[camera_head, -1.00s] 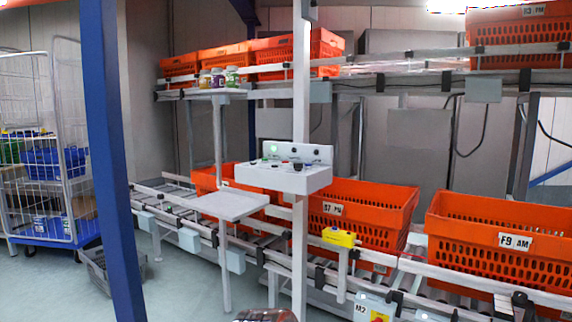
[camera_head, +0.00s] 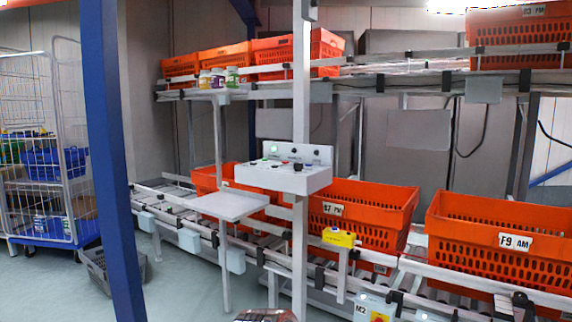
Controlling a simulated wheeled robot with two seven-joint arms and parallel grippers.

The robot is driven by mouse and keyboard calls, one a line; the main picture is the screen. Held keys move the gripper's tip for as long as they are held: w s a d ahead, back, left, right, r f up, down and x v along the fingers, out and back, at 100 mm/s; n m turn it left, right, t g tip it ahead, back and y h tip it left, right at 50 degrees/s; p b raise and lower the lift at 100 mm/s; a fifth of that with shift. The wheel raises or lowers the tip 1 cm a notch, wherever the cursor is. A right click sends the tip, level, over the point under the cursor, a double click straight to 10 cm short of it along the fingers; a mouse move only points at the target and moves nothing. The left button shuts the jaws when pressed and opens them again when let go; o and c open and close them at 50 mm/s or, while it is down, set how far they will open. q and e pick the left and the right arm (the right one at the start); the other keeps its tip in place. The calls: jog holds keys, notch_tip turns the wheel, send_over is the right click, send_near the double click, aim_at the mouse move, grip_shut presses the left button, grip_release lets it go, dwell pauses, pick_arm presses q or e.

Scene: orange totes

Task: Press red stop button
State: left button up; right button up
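A white control box (camera_head: 284,177) is mounted on the pale post, with a slanted back panel. A lit green button (camera_head: 274,148) is on the back panel, and several small dark knobs and buttons are on the box top. A yellow box (camera_head: 338,238) sits on the lower rail just right of the post. A small box marked M2 (camera_head: 372,308) at the bottom edge carries a yellow plate with a red part (camera_head: 379,317), partly cut off. I cannot clearly make out which is the red stop button.
Orange totes (camera_head: 494,245) stand on the lower conveyor, and others (camera_head: 291,50) on the upper one. A white shelf (camera_head: 230,205) sticks out left of the post. A blue pillar (camera_head: 112,160) and a wire cage trolley (camera_head: 42,150) are at left. Open floor lies between.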

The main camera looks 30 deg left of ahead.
pick_arm(q)
jog(key=shift+c, duration=0.4)
grip_shut()
dwell(1.4)
